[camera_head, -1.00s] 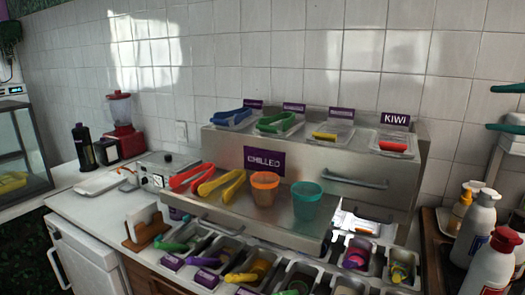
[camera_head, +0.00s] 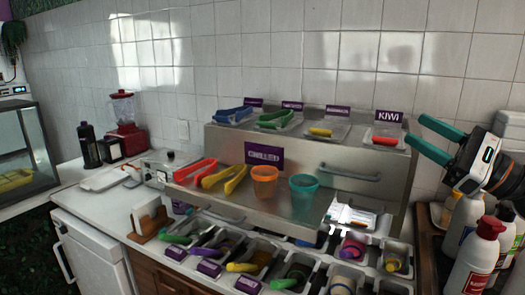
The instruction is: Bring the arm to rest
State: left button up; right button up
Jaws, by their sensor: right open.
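My right gripper (camera_head: 415,131) comes in from the right edge, in front of the tiled wall. Its two teal fingers are apart and point left, with nothing between them. It is high, above the bottles and to the right of the kiwi tray (camera_head: 385,139). My left gripper is not in view.
A steel stand (camera_head: 240,150) holds topping trays on top. On its lower shelf are red tongs (camera_head: 195,170), yellow tongs (camera_head: 228,178), an orange cup (camera_head: 264,185) and a teal cup (camera_head: 303,199). Several topping bins line the front. Bottles (camera_head: 478,255) stand below my gripper.

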jog(key=s+f+n+t+h, duration=0.1)
jog(key=s+f+n+h, duration=0.1)
jog(key=f+n+h, duration=1.15)
jog(key=s+f+n+t+h, duration=0.15)
jog(key=f+n+h, duration=0.45)
jog(key=f+n, duration=1.35)
jog(key=s+a+f+m+g+y, duration=0.1)
jog(key=s+a+f+m+g, duration=0.25)
jog(key=s+f, duration=0.35)
jog(key=s+a+f+m+g+y, duration=0.1)
jog(key=s+a+f+m+g, duration=0.15)
jog(key=s+f+g, duration=0.55)
jog(key=s+a+f+m+g+y, duration=0.15)
jog(key=s+f+m, duration=0.25)
jog(key=s, duration=0.6)
notch_tip(320, 180, down, 26)
jog(key=g+h+b, duration=0.1)
jog(key=b, duration=0.1)
jog(key=s+d+f+g+b, duration=0.1)
jog(key=s+d+f, duration=0.1)
jog(key=s+f, duration=1.5)
notch_tip(320, 180, down, 2)
jog(key=shift+s+d+f, duration=0.1)
jog(key=shift+s+d, duration=0.05)
jog(key=shift+d, duration=0.15)
